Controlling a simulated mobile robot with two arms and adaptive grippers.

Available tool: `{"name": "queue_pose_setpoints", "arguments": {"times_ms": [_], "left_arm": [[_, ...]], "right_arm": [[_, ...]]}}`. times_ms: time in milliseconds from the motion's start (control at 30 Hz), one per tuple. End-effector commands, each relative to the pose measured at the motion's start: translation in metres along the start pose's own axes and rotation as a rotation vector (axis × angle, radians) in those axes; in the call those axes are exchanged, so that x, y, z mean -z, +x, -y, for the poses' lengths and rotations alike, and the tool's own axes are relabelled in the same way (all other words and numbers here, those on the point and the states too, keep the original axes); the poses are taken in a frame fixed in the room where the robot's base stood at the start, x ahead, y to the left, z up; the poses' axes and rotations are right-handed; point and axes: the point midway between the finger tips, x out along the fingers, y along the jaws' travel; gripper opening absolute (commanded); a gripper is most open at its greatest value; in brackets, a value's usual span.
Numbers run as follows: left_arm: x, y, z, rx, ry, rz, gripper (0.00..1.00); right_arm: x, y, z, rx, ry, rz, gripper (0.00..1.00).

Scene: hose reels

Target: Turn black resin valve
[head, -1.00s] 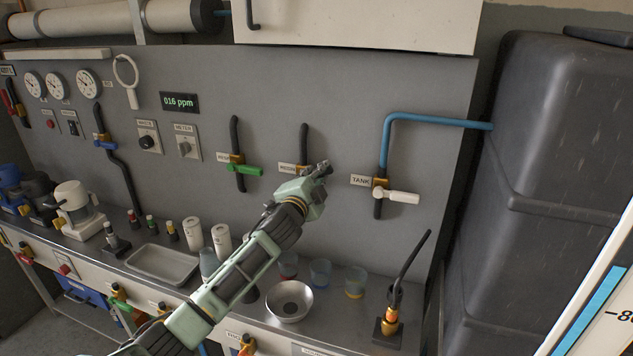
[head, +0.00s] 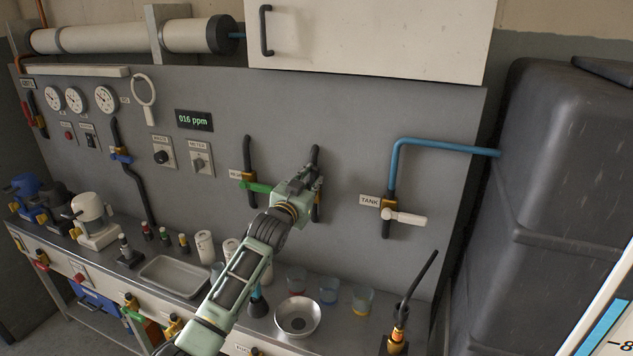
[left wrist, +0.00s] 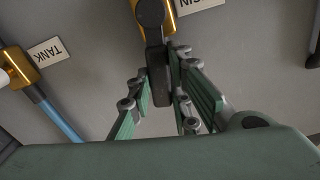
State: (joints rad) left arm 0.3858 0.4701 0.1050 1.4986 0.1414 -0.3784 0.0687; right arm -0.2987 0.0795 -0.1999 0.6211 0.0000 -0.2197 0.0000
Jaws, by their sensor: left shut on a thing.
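The resin valve has a black handle (left wrist: 157,70) on a brass body (left wrist: 166,18), beside a label whose end reads "SIN", upside down in the left wrist view. In the head view, the valve's brass body and black pipe (head: 315,157) show partly behind my left gripper (head: 303,182); its label is hidden there. My left gripper's fingers, also seen in the left wrist view (left wrist: 160,78), lie on both sides of the black handle and are shut on it. My right gripper is not in view.
A valve with a green handle (head: 256,188) is close on the left. The tank valve with a white handle (head: 405,217) is on the right, under a blue pipe (head: 440,147). Below are a metal bowl (head: 297,317), cups and a tray (head: 172,276) on the bench.

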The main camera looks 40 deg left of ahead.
Motion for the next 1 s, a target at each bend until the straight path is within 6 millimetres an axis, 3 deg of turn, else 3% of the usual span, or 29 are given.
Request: {"name": "queue_pose_setpoints", "arguments": {"times_ms": [400,933,967,1000], "left_arm": [[-0.002,0.0,0.011,-0.001,-0.186,0.002,0.0],[-0.003,0.0,0.013,-0.001,-0.211,0.002,0.0],[-0.003,0.0,0.013,-0.001,-0.211,0.002,0.19],[-0.003,0.0,0.013,-0.001,-0.211,0.002,0.22]], "right_arm": [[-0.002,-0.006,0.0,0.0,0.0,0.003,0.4],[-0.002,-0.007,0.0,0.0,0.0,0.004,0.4],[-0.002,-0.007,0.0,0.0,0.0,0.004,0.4],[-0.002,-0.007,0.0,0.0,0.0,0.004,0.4]]}}
